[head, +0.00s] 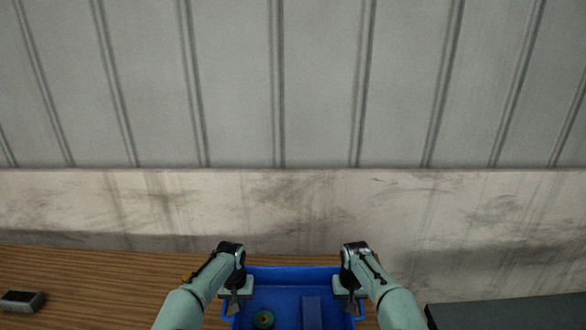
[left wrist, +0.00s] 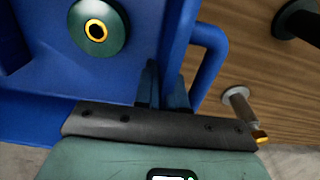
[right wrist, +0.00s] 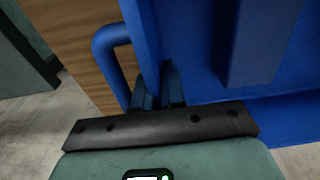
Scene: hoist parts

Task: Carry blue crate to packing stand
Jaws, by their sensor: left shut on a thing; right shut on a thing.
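The blue crate (head: 290,276) is at the bottom middle of the head view, between my two grippers. A round dark green part with a yellow ring (head: 263,319) and a blue block (head: 312,313) lie in it. My left gripper (head: 236,300) is shut on the crate's left side; the left wrist view shows its fingers (left wrist: 164,88) at the wall beside the handle. My right gripper (head: 348,298) is shut on the crate's right side, with its fingers (right wrist: 158,88) at the wall beside the other handle. I cannot make out which surface is the packing stand.
A brown wooden surface (head: 100,275) spreads behind and left of the crate, with a small dark grey block (head: 22,300) at far left. A metal pin with a flat head (left wrist: 238,98) stands near the left handle. A dark green-grey surface (head: 510,313) is at lower right. A wall closes the back.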

